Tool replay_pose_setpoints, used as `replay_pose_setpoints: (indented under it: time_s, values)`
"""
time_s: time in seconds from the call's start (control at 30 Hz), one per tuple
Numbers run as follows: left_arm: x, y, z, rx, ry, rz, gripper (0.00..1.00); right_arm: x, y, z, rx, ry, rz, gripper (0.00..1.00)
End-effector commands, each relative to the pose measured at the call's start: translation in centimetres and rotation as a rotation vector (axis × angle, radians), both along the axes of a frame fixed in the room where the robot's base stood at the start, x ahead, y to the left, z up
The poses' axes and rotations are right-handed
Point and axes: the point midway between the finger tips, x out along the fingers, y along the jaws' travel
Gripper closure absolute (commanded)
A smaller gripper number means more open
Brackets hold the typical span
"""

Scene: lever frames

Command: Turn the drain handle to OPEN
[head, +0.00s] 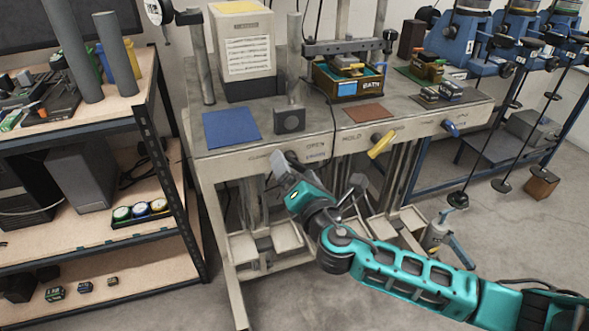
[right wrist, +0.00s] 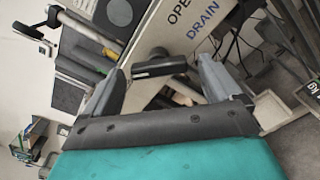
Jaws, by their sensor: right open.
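The drain handle (right wrist: 160,66) is black, a short bar on a stem. It stands out from the pale bench front beside the OPEN and DRAIN lettering (right wrist: 197,20). My right gripper (right wrist: 161,72) is open, with one finger on each side of the handle in the right wrist view. I cannot tell whether either finger touches it. In the head view my right gripper (head: 283,167) is at the bench's front panel, and hides most of the handle. My left gripper is not in view.
On the same panel (head: 345,140) are a yellow handle (head: 381,145) and a blue handle (head: 450,127), right of my gripper. A black cable (head: 333,125) hangs over the bench edge nearby. A wooden shelf unit (head: 140,105) stands close on the left.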

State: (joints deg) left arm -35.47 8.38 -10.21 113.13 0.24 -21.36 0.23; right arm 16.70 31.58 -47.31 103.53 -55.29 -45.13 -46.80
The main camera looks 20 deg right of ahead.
Motion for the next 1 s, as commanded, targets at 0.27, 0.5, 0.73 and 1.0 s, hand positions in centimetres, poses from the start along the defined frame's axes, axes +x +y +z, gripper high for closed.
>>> replay_pose_setpoints:
  time_s: [0.27,0.5,0.73,1.0]
  values:
    - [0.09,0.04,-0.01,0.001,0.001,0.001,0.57,0.83,0.07,0.00,0.001,0.001,0.002,0.08]
    - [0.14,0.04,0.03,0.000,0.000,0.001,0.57,0.80,0.05,-0.01,0.001,0.001,0.001,0.19]
    - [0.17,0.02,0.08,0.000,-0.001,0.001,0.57,0.78,0.04,-0.01,0.000,0.001,0.001,0.41]
    - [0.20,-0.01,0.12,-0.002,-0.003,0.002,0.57,0.78,0.03,-0.03,0.000,0.001,0.001,0.65]
